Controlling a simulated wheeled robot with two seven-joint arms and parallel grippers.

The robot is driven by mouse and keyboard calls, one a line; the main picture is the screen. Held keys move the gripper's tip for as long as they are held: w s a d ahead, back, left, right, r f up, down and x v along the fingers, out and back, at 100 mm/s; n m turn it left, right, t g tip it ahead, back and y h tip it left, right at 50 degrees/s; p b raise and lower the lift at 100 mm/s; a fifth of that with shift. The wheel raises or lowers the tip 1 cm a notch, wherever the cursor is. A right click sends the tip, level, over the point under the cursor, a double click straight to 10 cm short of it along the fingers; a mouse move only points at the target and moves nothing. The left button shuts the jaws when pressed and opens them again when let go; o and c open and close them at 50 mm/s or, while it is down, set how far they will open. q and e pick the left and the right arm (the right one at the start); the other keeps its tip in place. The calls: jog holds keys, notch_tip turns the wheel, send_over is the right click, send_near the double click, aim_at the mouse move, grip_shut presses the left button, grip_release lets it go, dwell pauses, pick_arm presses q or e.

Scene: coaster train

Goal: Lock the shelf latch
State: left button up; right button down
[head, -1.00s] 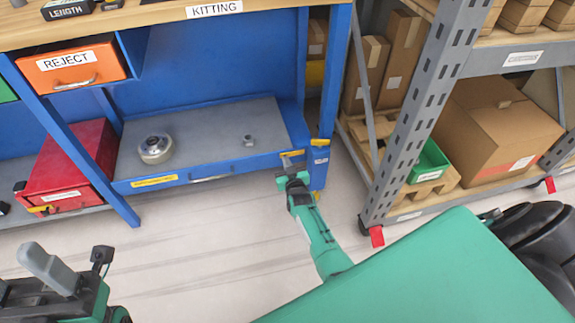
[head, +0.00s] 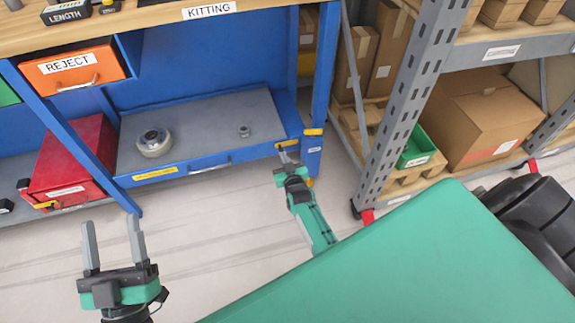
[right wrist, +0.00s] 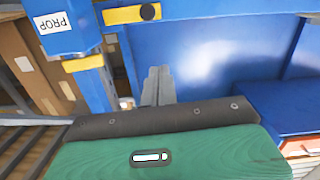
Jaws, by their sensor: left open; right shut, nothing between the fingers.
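The blue-fronted grey shelf (head: 200,120) sits low in the workbench. A yellow latch piece (head: 287,144) is at the right end of its front, and it also shows with a black knob in the right wrist view (right wrist: 128,14). A second yellow piece (head: 313,131) is on the blue post beside it, also in the right wrist view (right wrist: 84,65). My right gripper (head: 287,157) is shut and empty, just in front of and below the latch piece; contact cannot be told. My left gripper (head: 111,222) is open and empty, in front of the bench's left leg.
A metal ring part (head: 154,142) and a small nut (head: 244,131) lie on the shelf. A red box (head: 70,160) stands to its left, under an orange REJECT drawer (head: 75,70). A grey rack (head: 405,100) with cartons stands at right. Floor in front is clear.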

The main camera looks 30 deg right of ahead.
pick_arm(q)
notch_tip(320, 180, down, 6)
jog(key=d+g+p, duration=0.1)
jog(key=d+g, duration=0.1)
jog(key=g, duration=0.2)
pick_arm(e)
jog(key=shift+v, duration=2.2)
